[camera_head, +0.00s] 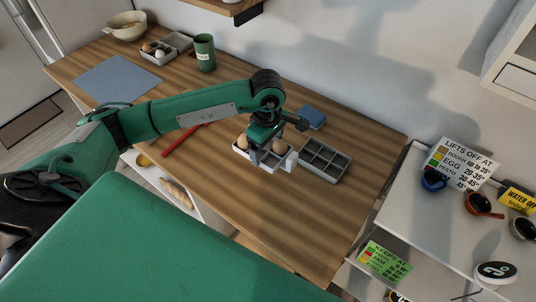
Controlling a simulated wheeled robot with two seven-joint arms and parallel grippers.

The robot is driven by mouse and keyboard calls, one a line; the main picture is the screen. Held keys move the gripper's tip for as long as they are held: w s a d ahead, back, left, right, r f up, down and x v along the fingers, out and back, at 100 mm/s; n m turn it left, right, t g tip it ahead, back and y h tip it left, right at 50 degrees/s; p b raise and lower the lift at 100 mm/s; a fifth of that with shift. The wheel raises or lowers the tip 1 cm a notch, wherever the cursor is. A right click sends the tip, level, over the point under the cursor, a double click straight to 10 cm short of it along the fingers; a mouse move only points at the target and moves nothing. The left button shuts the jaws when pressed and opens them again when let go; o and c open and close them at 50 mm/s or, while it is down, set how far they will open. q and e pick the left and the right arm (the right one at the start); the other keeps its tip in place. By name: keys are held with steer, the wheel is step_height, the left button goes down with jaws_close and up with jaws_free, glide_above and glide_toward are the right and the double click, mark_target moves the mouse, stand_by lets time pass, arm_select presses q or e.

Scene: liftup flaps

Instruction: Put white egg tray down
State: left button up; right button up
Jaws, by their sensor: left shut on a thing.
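The white egg tray (268,166) is over the right part of the wooden counter (215,185). It holds brown eggs, with one egg (279,146) at its right and another at its left. My left gripper (256,152) points down at the tray's middle and is shut on it. The fingers partly hide the tray, and I cannot tell whether its base touches the counter. My right gripper is not in view.
A grey compartment tray (325,160) stands close to the right. A blue block (312,117) lies behind. A red stick (182,140) lies to the left. A green canister (204,52), another egg tray (167,48) and a bowl (126,26) stand at the far left. The front counter is clear.

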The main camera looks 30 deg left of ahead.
mark_target(267, 159)
arm_select(q)
step_height(267, 159, down, 6)
steer(key=shift+r+p, duration=0.15)
steer(key=shift+p, duration=0.45)
steer(key=shift+f, duration=0.2)
steer(key=shift+f, duration=0.1)
steer(key=shift+f+b, duration=0.1)
steer(key=shift+b, duration=0.25)
steer(key=o, duration=0.8)
steer(key=shift+c, duration=0.2)
